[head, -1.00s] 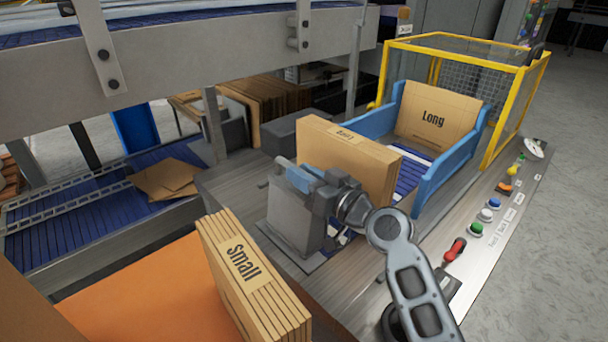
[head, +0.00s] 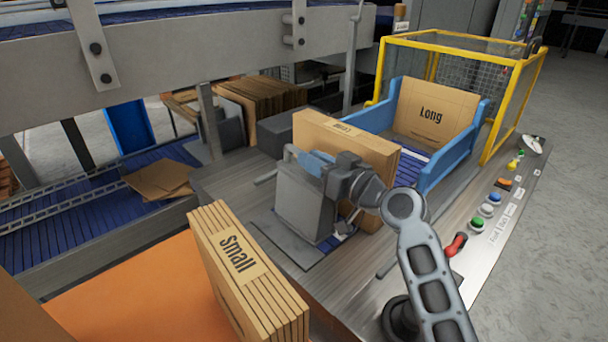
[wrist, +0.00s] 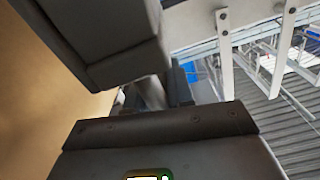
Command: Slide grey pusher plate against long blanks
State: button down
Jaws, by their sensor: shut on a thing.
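The grey pusher plate (head: 303,203) stands upright on the metal deck, with a blue grip (head: 316,162) along its top. My gripper (head: 328,166) is shut on the top of the pusher plate, reaching in from the right. The long blanks (head: 372,158) stand upright as a brown stack just behind and right of the plate. The plate and my gripper cover part of the stack, so I cannot tell whether the plate touches it. In the wrist view, my gripper's dark jaws (wrist: 150,98) fill the middle, and brown cardboard (wrist: 45,85) lies close on the left.
A blue-sided bay (head: 450,153) with a blank labelled Long stands beyond the stack, inside a yellow guard frame (head: 498,115). Blanks labelled Small (head: 235,255) stand at the front left. A button panel (head: 488,215) runs along the right edge. A grey beam (head: 200,50) hangs overhead.

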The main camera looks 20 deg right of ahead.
jog(key=shift+w+d+r, duration=0.1)
jog(key=shift+d, duration=0.25)
jog(key=c, duration=1.1)
grip_release()
jog(key=b+v, duration=0.1)
jog(key=v, duration=0.6)
jog(key=shift+s, duration=0.35)
jog(key=shift+d, duration=0.1)
jog(key=shift+c, duration=0.4)
